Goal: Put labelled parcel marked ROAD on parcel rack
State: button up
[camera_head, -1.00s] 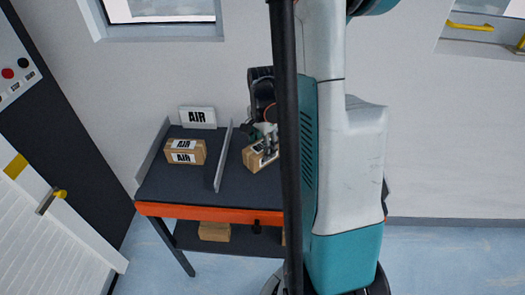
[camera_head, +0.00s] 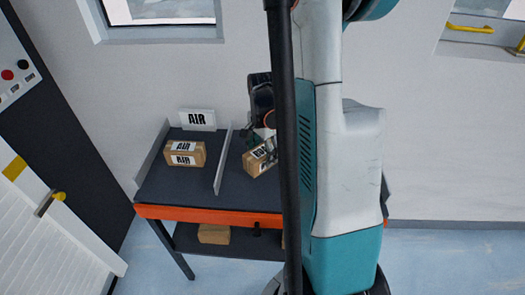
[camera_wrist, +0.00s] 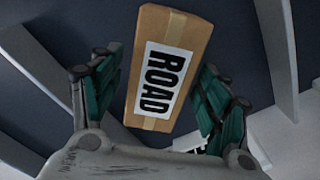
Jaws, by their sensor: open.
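The ROAD parcel (camera_wrist: 170,70) is a brown box with a white label, seen between my gripper's fingers in the wrist view. In the head view this parcel (camera_head: 258,160) lies at an angle on the dark top of the parcel rack (camera_head: 200,213), right of an upright divider (camera_head: 223,160). My gripper (camera_wrist: 158,97) is open, with a green-padded finger on each side of the parcel and a gap at both sides. In the head view my arm and a black post hide the right part of the rack and most of my gripper.
A parcel marked AIR (camera_head: 185,154) sits in the bay left of the divider, before an AIR sign (camera_head: 197,119). Another brown box (camera_head: 214,234) is on the lower shelf. A wall stands behind the rack. A dark cabinet (camera_head: 60,150) is at the left.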

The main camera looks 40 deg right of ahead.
aim_at(262, 151)
notch_tip(262, 151, up, 12)
jog(key=p, duration=0.4)
jog(key=shift+r, duration=0.1)
jog(key=shift+a, duration=0.1)
